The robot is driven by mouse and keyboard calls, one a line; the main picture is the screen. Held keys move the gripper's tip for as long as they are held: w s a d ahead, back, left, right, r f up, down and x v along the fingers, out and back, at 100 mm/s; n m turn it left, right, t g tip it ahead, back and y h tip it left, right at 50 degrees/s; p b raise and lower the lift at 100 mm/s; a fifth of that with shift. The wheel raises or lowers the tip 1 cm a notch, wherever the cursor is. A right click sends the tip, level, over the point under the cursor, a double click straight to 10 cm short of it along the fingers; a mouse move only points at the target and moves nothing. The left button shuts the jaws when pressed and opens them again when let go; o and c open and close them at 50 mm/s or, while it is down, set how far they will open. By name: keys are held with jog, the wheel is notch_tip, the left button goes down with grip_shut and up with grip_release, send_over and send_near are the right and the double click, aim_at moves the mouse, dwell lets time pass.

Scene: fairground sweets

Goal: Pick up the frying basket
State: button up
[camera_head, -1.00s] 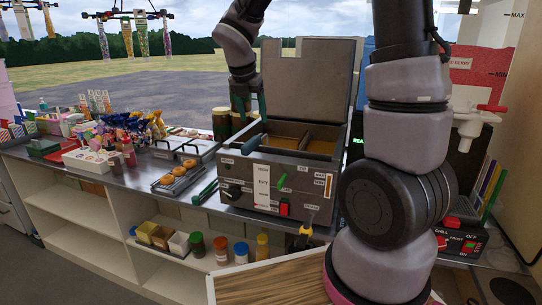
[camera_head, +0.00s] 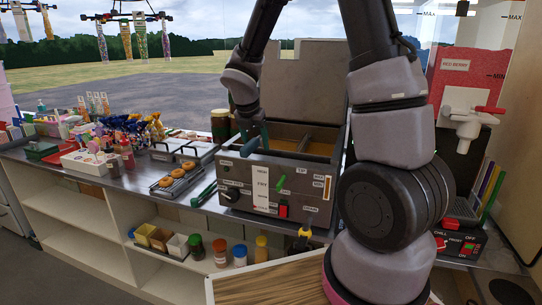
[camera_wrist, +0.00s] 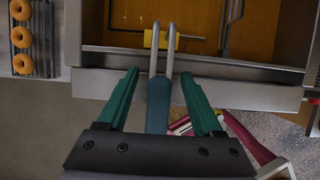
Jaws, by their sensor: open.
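The frying basket's blue-grey handle (camera_wrist: 158,104) shows in the wrist view, with two metal rods running up over the fryer's front rim to a yellow clip and thin wires in the oil. My gripper (camera_wrist: 160,74) is open, with one green finger on each side of the handle and a gap on both sides. The fryer's lid (camera_head: 305,80) stands open behind. Most of the basket is out of view or hidden.
A rack of doughnuts (camera_head: 178,180) and green tongs (camera_head: 205,193) lie left of the fryer. A red berry dispenser (camera_head: 462,100) stands at the right. Several jars and small boxes sit on the shelf below the counter.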

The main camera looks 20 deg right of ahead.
grip_shut()
dwell(1.3)
